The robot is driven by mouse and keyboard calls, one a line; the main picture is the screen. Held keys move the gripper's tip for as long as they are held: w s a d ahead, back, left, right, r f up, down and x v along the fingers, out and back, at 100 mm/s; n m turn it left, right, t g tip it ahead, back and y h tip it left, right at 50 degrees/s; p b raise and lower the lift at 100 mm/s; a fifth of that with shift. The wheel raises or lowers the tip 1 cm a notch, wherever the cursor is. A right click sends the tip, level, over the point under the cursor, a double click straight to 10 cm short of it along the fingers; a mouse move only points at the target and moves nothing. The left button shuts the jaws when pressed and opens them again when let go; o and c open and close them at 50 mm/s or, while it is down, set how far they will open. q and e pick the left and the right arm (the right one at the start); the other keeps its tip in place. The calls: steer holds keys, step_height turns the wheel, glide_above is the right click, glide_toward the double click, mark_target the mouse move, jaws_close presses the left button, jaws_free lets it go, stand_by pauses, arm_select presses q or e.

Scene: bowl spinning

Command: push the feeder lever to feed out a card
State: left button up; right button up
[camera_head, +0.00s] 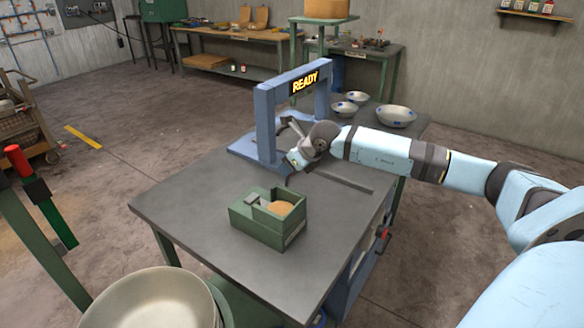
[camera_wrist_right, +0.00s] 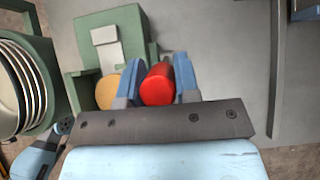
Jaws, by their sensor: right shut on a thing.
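The green feeder box (camera_head: 262,226) stands on the near part of the grey table. It has a light grey piece (camera_head: 254,200) and a round tan disc (camera_head: 282,207) inside. In the right wrist view the feeder box (camera_wrist_right: 82,26) is at the upper left, with the grey piece (camera_wrist_right: 106,44) and tan disc (camera_wrist_right: 107,91). My right gripper (camera_head: 293,160) is behind the box, apart from it, in the head view. Its fingers (camera_wrist_right: 157,84) are shut on a red cylinder (camera_wrist_right: 157,84) in the wrist view. I cannot tell whether this is the lever. My left gripper is not in view.
A blue frame with a READY sign (camera_head: 305,83) stands at the table's back. Several metal bowls (camera_head: 397,115) are behind it on the right. A large bowl stack (camera_head: 150,298) is at the near left. The table's left part (camera_head: 185,195) is clear.

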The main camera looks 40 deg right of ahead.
steer(key=shift+w+a+r, duration=0.1)
steer(key=shift+w+a, duration=0.05)
steer(key=shift+w, duration=0.35)
steer(key=shift+w+a+r, duration=0.1)
steer(key=shift+w, duration=0.6)
steer(key=shift+w+a+f+b, duration=0.1)
steer(key=shift+w+a+b, duration=0.15)
steer(key=shift+w, duration=0.4)
steer(key=shift+w+a+f+b, duration=0.1)
steer(key=shift+w+a+b, duration=0.1)
steer(key=shift+w, duration=0.4)
